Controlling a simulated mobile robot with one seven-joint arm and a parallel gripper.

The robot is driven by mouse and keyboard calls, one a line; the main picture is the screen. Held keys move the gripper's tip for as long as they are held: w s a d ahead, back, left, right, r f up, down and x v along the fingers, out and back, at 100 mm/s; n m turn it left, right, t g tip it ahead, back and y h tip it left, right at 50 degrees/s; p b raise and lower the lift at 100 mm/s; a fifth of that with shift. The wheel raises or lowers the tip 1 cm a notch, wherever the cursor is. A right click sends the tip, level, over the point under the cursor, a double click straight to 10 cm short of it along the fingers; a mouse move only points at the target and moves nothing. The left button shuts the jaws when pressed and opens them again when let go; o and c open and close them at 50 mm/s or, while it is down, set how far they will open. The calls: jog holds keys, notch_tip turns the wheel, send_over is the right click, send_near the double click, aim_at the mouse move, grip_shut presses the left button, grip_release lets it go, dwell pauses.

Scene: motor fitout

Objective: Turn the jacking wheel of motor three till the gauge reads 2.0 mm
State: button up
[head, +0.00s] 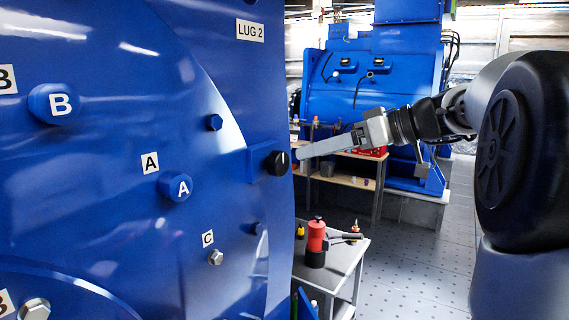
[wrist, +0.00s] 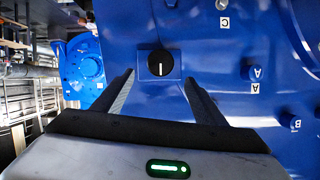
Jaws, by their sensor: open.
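A black round knob (head: 277,163) with a white pointer line sits on a blue block at the right edge of a large blue motor housing (head: 120,110). I cannot tell whether this knob is the jacking wheel. In the wrist view the knob (wrist: 160,63) lies just beyond and between my fingertips, its white line vertical. My gripper (head: 297,154) is open and empty, reaching in from the right, its tips close to the knob; contact cannot be told. It also shows in the wrist view (wrist: 159,78). No gauge reading and no motor number are legible.
The housing carries bolts and plates marked A, B and C, and a LUG 2 plate (head: 250,31). A grey cart (head: 343,270) holds a red cylinder (head: 316,242) and tools below my arm. Another blue machine (head: 375,85) and a wooden bench (head: 345,182) stand behind. Floor at right is clear.

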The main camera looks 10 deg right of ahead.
aim_at(283, 161)
jog(key=x, duration=0.9)
jog(key=shift+f, duration=0.1)
jog(key=c, duration=1)
jog(key=shift+c, duration=0.2)
